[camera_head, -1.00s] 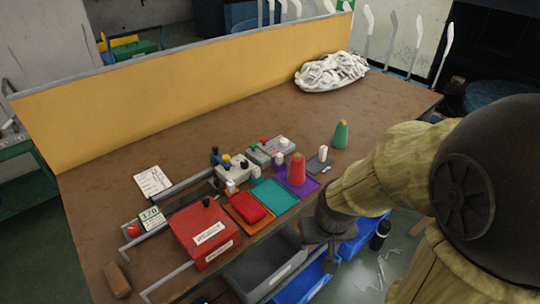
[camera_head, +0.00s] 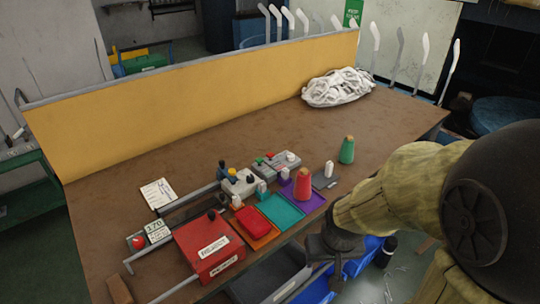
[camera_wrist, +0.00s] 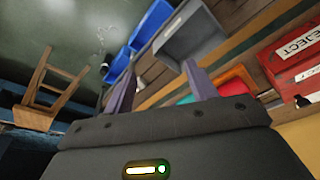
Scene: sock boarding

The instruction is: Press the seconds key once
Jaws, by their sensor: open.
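My gripper (camera_head: 333,262) hangs past the front edge of the table, over the bins, open and empty. In the wrist view its two fingers (camera_wrist: 160,88) are spread apart. A grey box (camera_head: 240,182) with a black knob and yellow and blue parts stands mid-table. Behind it is a grey box (camera_head: 272,164) with green, red and white buttons. A small counter (camera_head: 157,229) beside a red button (camera_head: 137,242) stands at the left. Small keys (camera_head: 261,189) stand behind the coloured trays. Their labels are too small to read, so I cannot tell which is the seconds key. My gripper is apart from all of them.
Orange, teal (camera_head: 281,211) and purple trays line the front edge. A red cone (camera_head: 303,186) and a green cone (camera_head: 346,150) stand upright. A red reject box (camera_head: 208,246) is at front left. White socks (camera_head: 337,87) are piled at the back. The table's back middle is clear.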

